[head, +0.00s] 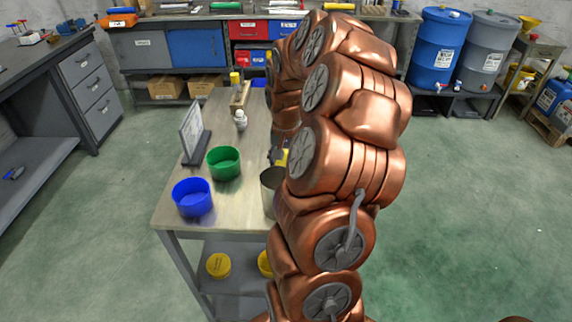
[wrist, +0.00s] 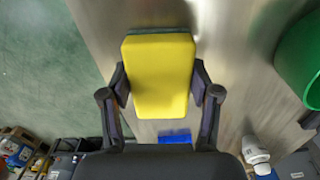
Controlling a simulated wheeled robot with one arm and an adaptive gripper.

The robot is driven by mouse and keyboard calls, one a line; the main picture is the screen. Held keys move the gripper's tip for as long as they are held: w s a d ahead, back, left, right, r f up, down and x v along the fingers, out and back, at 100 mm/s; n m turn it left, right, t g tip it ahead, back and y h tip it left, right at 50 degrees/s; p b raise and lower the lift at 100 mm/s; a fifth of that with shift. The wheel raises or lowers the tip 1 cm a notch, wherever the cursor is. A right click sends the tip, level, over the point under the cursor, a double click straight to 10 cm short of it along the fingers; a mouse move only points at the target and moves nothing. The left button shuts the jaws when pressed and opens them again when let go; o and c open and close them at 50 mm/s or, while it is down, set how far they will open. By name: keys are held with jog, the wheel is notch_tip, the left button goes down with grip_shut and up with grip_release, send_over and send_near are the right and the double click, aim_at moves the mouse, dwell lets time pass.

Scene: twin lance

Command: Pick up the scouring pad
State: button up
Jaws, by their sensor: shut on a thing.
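The scouring pad (wrist: 160,75) is a yellow block with a dark layer along its far edge, in the middle of the wrist view. My gripper (wrist: 160,88) is shut on it, one finger against each long side. In the head view my copper arm hides most of the gripper; a small yellow patch of the pad (head: 282,158) shows at the arm's left edge, over the table. I cannot tell how far the pad is above the tabletop.
On the table (head: 236,206) stand a blue bin (head: 192,198), a green bin (head: 223,162), a metal can (head: 269,190) partly behind my arm, a framed sign (head: 192,133) and a white bottle (head: 240,120). The front middle of the tabletop is bare.

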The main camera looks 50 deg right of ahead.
aim_at(285, 162)
jog(key=shift+c, duration=0.6)
jog(key=shift+r, duration=0.35)
notch_tip(285, 162, up, 9)
jog(key=shift+r+b, duration=0.15)
jog(key=shift+b, duration=0.85)
